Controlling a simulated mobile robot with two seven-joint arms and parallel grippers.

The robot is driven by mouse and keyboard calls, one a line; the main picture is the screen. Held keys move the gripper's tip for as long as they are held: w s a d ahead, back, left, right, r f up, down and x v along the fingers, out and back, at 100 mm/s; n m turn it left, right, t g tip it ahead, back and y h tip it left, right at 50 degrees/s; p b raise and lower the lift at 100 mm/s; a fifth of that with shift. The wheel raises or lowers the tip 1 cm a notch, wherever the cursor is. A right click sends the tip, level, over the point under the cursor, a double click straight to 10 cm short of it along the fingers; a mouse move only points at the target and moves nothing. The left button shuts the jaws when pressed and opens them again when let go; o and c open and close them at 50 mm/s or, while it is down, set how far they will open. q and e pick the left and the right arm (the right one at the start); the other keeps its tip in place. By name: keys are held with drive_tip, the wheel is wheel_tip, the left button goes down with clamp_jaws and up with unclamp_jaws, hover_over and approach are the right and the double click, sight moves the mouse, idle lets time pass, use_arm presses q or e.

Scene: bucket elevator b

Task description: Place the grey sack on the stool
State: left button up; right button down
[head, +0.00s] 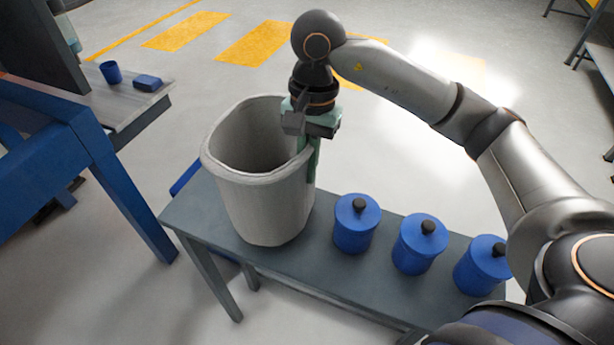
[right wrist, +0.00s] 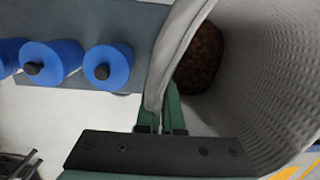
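The grey sack (head: 262,205) stands upright and open-topped at the left end of a low grey bench (head: 302,262). In the right wrist view its ribbed wall (right wrist: 262,75) fills the right side, with dark brown contents (right wrist: 200,58) at the bottom. My right gripper (head: 312,160) is at the sack's right rim, pointing down. In the right wrist view its green fingers (right wrist: 160,112) are close together with the rim between them, shut on it. No separate stool can be made out. My left gripper is out of view.
Several blue lidded canisters, such as the nearest to the sack (head: 356,224), stand in a row on the bench to its right. A blue-framed workstation (head: 100,160) with a grey shelf holding a blue cup (head: 110,72) is at left. The floor behind is clear.

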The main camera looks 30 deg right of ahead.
drive_tip(key=shift+f+p, duration=0.35)
drive_tip(key=shift+f, duration=1.2)
drive_tip(key=shift+f, duration=0.2)
drive_tip(key=c, duration=1.1)
unclamp_jaws()
drive_tip(key=shift+o, duration=0.2)
